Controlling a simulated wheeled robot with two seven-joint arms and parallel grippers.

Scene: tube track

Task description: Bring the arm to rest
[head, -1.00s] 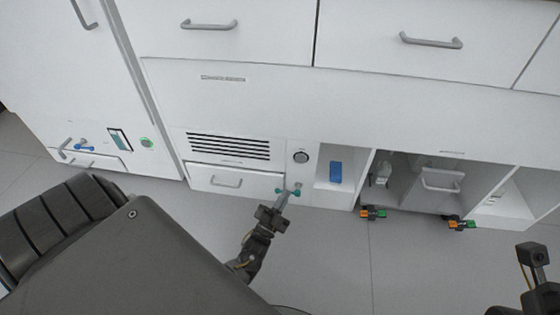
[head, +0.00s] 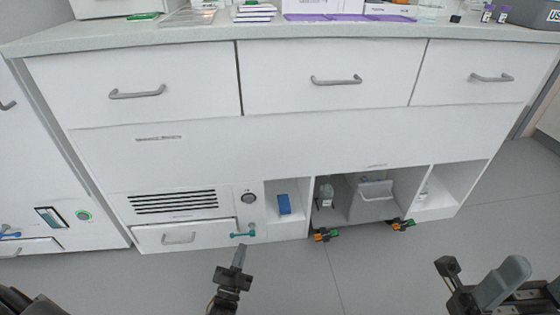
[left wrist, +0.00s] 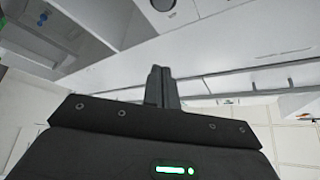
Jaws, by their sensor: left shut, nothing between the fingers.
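My left gripper (head: 239,256) is in the lower middle of the head view, its fingers together and empty. It is in front of the white cabinet (head: 150,165), below a small teal handle (head: 243,234), and looks apart from it. In the left wrist view the two dark fingers (left wrist: 161,88) stand pressed together with nothing between them. Part of my right arm (head: 485,285) shows at the lower right of the head view; I cannot tell the state of its gripper.
The cabinet has low open compartments, one with a blue block (head: 284,204). Orange and green fittings (head: 326,235) stick out at its lower front. A low drawer (head: 185,237) is left of the teal handle. The grey floor (head: 350,270) in front is clear.

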